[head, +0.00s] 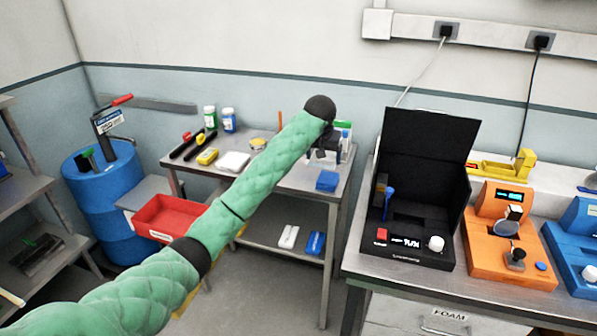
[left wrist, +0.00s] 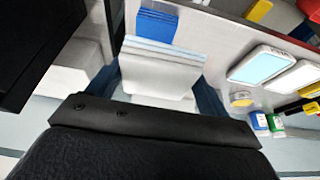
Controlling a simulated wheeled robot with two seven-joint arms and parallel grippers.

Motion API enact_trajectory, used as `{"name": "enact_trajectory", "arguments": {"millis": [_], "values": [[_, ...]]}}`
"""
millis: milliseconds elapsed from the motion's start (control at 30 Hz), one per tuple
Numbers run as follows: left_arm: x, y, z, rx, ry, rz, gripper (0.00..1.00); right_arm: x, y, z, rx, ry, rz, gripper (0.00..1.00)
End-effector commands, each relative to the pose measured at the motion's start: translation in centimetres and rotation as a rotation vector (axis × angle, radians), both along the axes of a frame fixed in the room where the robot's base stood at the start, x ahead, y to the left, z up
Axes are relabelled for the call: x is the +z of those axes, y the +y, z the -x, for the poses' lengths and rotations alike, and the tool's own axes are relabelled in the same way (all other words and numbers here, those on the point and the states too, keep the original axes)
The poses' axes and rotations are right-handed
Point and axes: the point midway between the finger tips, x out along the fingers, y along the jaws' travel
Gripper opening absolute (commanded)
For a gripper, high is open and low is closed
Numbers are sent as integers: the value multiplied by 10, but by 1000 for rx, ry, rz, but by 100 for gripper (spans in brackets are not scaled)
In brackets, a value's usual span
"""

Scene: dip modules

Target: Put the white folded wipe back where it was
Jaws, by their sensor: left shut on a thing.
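My left gripper (head: 325,152) is over the right part of the small metal table, its jaws partly hidden behind my green arm in the head view. In the left wrist view it is shut on the white folded wipe (left wrist: 155,78), which lies between the two dark blue fingers. The wipe's layered edge points away from the wrist. A blue folded wipe (left wrist: 156,27) lies on the table just beyond it; in the head view this blue wipe (head: 327,181) is near the table's front right corner. The white wipe cannot be made out clearly in the head view. My right gripper is out of view.
On the small table (head: 285,182) are a white flat item (head: 233,162), a yellow item (head: 207,156) and two bottles (head: 229,119). A black open case (head: 415,235) stands on the bench to the right. A red tray (head: 170,217) is at the left.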

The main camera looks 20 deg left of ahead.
Motion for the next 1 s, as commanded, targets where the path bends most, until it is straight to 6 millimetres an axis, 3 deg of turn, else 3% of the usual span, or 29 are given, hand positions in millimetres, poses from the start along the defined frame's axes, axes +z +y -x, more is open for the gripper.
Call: {"name": "enact_trajectory", "arguments": {"millis": [100,200,700,1000], "values": [[-4,7,-2,1,2,-1,58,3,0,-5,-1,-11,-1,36],[-11,22,-7,3,4,-1,58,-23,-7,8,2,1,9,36],[-64,104,-35,2,3,0,58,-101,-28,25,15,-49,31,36],[-79,110,-38,0,1,0,58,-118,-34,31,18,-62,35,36]]}}
